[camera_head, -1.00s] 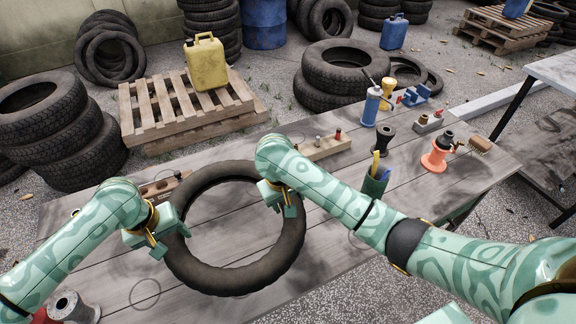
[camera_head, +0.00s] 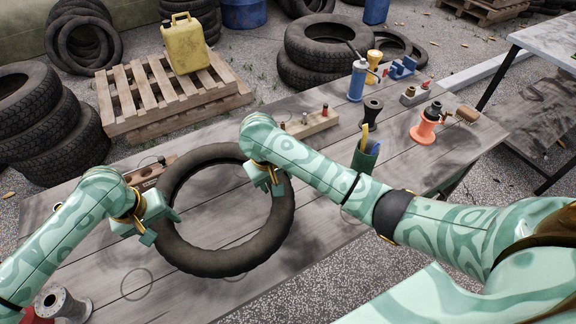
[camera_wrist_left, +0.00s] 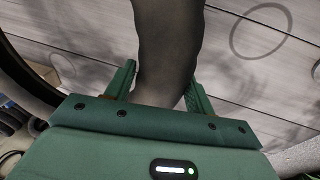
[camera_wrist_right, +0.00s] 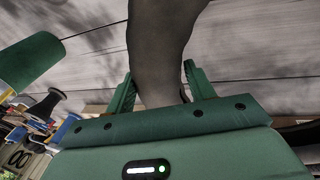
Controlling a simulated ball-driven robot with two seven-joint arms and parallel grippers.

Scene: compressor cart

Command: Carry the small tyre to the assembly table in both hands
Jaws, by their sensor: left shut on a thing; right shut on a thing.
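The small tyre (camera_head: 223,266) is a dark ring held between my two grippers over a grey plank table (camera_head: 318,225). My left gripper (camera_head: 160,225) is shut on its left side, and the tyre's tread (camera_wrist_left: 168,50) shows between the fingers in the left wrist view. My right gripper (camera_head: 272,182) is shut on its upper right side, and the tread (camera_wrist_right: 158,50) shows between those fingers in the right wrist view. The head view does not make clear whether the tyre touches the tabletop. A second table (camera_head: 545,45) stands at the far right; I cannot tell which one is the assembly table.
On the plank table stand a blue bottle (camera_head: 357,82), an orange spool (camera_head: 424,130), a green cup (camera_head: 364,158), a dark spool (camera_head: 371,112) and a wooden block with pegs (camera_head: 312,123). A pallet with a yellow can (camera_head: 186,45) and tyre stacks (camera_head: 50,140) lie behind.

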